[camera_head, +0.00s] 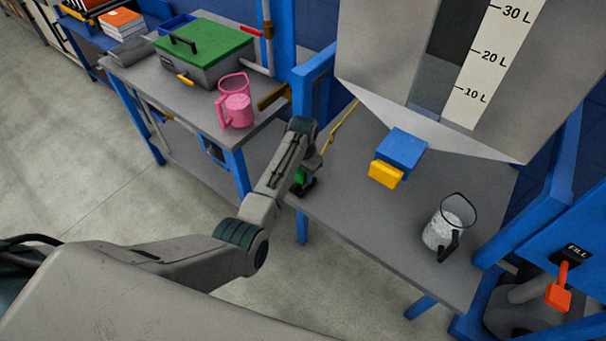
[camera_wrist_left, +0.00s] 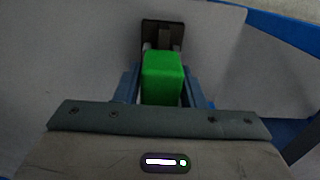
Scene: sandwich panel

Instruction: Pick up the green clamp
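The green clamp (camera_wrist_left: 163,78) shows in the left wrist view as a bright green block with a dark plate behind its far end. In the head view only a small part of the green clamp (camera_head: 301,177) shows, at the left edge of the grey table, partly hidden by my left arm. My left gripper (camera_head: 307,172) is down at the clamp. In the left wrist view the blue fingers of my left gripper (camera_wrist_left: 163,88) stand on both sides of the green block, with narrow gaps, and look open. My right gripper is not in view.
On the same grey table (camera_head: 355,215) are a blue block with a yellow end (camera_head: 398,157) and a clear jug (camera_head: 450,228). A hopper with a litre scale (camera_head: 487,60) hangs above. A pink jug (camera_head: 236,101) and green-lidded box (camera_head: 205,50) stand on the left table.

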